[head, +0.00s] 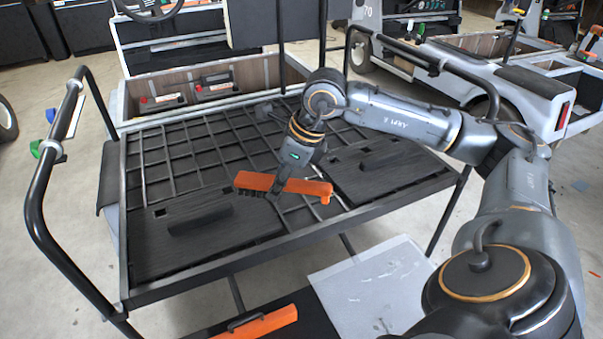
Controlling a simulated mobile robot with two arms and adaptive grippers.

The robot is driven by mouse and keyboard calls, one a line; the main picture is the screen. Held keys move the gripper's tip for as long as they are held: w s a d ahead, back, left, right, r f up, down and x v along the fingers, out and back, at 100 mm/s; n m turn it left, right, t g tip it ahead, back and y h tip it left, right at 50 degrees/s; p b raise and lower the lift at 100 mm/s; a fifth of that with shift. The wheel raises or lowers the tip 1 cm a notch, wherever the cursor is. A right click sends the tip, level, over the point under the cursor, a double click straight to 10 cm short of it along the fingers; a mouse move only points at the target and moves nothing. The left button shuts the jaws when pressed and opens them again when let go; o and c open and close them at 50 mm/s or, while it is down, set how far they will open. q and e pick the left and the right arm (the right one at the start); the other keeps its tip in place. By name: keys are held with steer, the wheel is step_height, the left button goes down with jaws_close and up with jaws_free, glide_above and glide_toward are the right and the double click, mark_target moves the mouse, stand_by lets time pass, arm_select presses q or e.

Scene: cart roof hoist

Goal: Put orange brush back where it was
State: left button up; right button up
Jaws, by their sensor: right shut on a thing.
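The orange brush (250,181) is in my right gripper (284,186), which is shut around the middle of it. The brush lies roughly level across the fingers, with its dark bristles facing down at the left end. It shows over the dark gridded rack (170,165) of the cart. I cannot tell whether the brush touches the rack or hangs just above it. The fingertips are partly hidden by the brush. My left gripper is not in view.
Two dark flat panels with handles (195,240) are on the rack's front part. Black tube rails (60,230) rise at the left. An orange item (262,323) and a pale grey sheet (370,285) lie below the front edge. Other carts (530,75) stand behind right.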

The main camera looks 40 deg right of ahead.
steer(key=shift+w+d+r+m+h, duration=0.15)
steer(key=shift+d+r+m+h, duration=0.2)
steer(key=shift+m, duration=0.35)
steer(key=shift+w+d, duration=0.2)
steer(key=shift+d, duration=0.15)
steer(key=w+d+f, duration=0.2)
steer(key=d, duration=0.1)
steer(key=w+d+f, duration=0.2)
steer(key=d+f, duration=0.1)
steer(key=w+d+f+b, duration=0.1)
steer(key=w+d+f, duration=0.1)
steer(key=d+f, duration=0.1)
steer(key=shift+w+d+f, duration=0.2)
steer(key=shift+w+d, duration=0.05)
steer(key=shift+d, duration=0.35)
steer(key=shift+w+d+f, duration=0.3)
steer(key=shift+d+f, duration=0.2)
steer(key=shift+f, duration=0.15)
step_height(320, 180, down, 3)
steer(key=shift+f, duration=0.2)
steer(key=o, duration=0.9)
steer(key=shift+o, duration=1.1)
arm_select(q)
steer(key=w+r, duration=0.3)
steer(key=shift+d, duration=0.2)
arm_select(e)
steer(key=shift+r, duration=0.2)
